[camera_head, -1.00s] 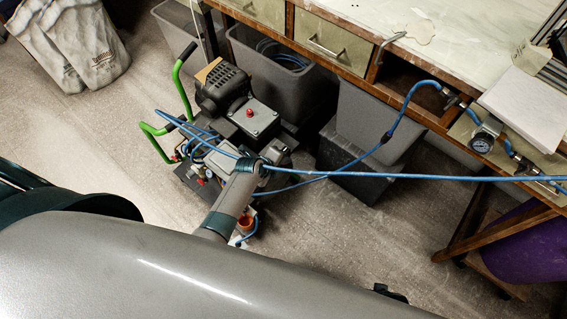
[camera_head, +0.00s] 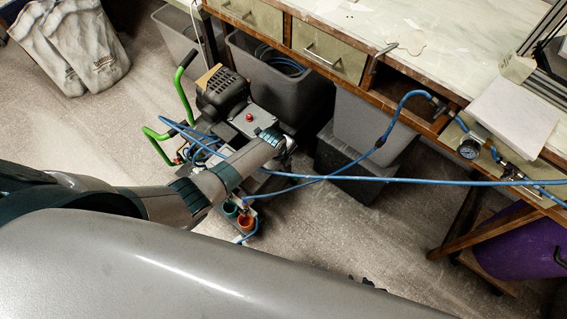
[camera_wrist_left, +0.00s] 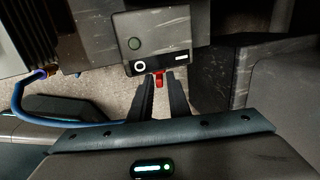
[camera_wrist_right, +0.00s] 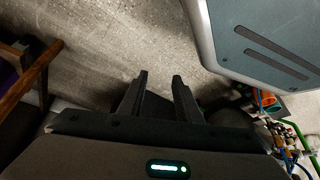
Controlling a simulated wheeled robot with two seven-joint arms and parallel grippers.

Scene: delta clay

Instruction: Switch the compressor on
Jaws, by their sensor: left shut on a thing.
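The compressor (camera_head: 222,92) stands on the floor left of centre in the head view, with a dark motor, green handles and a grey box with a red knob (camera_head: 249,117) on top. My right gripper (camera_wrist_right: 160,78) is open and empty above the floor.
A workbench (camera_head: 455,65) with drawers runs along the back. Grey bins (camera_head: 365,120) stand beneath it. A blue hose (camera_head: 400,181) crosses in front, near my left arm. A pressure gauge (camera_head: 469,148) hangs at the bench edge. A purple container (camera_head: 520,245) stands at the right.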

